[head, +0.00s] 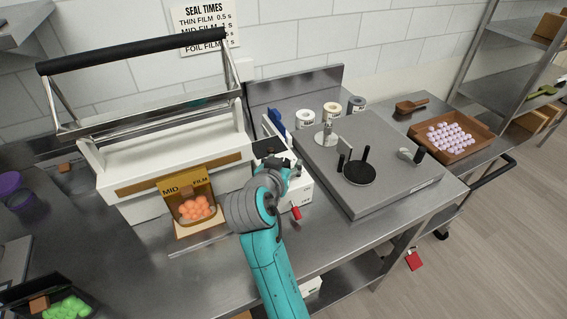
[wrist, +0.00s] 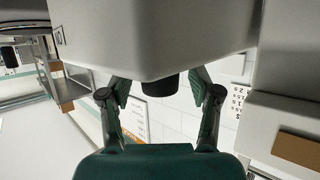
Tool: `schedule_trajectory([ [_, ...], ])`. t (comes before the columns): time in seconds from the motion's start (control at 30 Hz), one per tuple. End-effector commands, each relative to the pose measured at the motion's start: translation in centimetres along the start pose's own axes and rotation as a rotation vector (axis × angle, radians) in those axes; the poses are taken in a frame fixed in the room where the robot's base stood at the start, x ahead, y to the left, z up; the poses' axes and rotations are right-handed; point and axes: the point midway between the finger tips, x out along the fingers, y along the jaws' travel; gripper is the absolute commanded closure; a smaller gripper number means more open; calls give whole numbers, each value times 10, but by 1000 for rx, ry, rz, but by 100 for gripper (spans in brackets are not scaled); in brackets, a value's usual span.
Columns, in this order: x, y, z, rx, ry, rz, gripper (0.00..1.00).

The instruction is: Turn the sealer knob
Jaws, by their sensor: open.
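The sealer (head: 130,172) is a long white machine with a raised black-handled bar, at the left of the bench in the head view. In the wrist view a dark knob (wrist: 163,82) sticks out from a pale housing (wrist: 150,35). My gripper (wrist: 160,86) is open, with one finger on each side of the knob and visible gaps between. I cannot tell how far its tips reach along the knob. In the head view my gripper (head: 285,166) is just right of the sealer's end, and the knob is hidden there. The knob's setting is not readable.
A bag marked MID FILM (head: 172,185) holds orange gummies in front of the sealer. A SEAL TIMES sign (head: 205,26) hangs on the wall. A grey plate machine (head: 400,185) and a brown tray (head: 470,146) of pale gummies stand to the right. A white box (head: 300,192) is close beside my gripper.

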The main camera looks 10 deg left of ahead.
Motion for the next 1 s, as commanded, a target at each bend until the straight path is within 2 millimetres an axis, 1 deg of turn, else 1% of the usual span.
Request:
schedule_trajectory([
  [0.07, 0, 0, 0, 0, 0, 0, 37],
  [0.17, 0, 0, 0, 0, 0, 0, 60],
  [0.2, 0, 0, 0, 0, 0, 0, 70],
  [0.27, 0, 0, 0, 0, 0, 0, 85],
  [0.3, 0, 0, 0, 0, 0, 0, 95],
  [0.33, 0, 0, 0, 0, 0, 0, 98],
  [0.67, 0, 1, -1, -14, 2, -39, 98],
  [0.87, 0, 3, 0, -56, 1, -140, 98],
  [1.0, 0, 3, -1, -100, 2, -248, 98],
])
